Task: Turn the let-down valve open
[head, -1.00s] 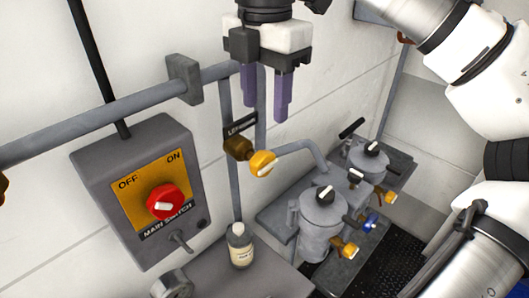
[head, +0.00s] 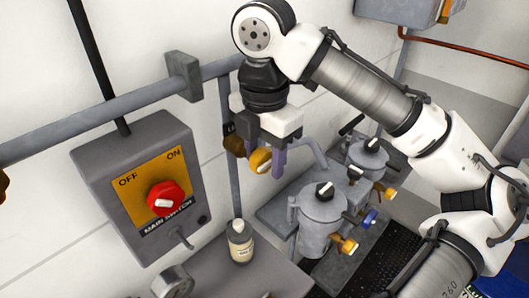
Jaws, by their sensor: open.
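The let-down valve's yellow knob (head: 260,161) sticks out from a brown fitting (head: 234,144) on the vertical pipe at the wall, at the picture's centre. My gripper (head: 266,168) points down at the knob. Its jaws are open, with one purple finger just right of the knob and the other mostly hidden around it. I cannot tell whether the fingers touch the knob. The valve's label plate is now covered by my gripper.
A main switch box (head: 133,190) with a red knob (head: 167,199) is on the wall at left. A small bottle (head: 240,243) stands below the valve. Two grey pots (head: 320,215) (head: 369,160) with small taps stand to the right. A horizontal pipe (head: 90,124) runs along the wall.

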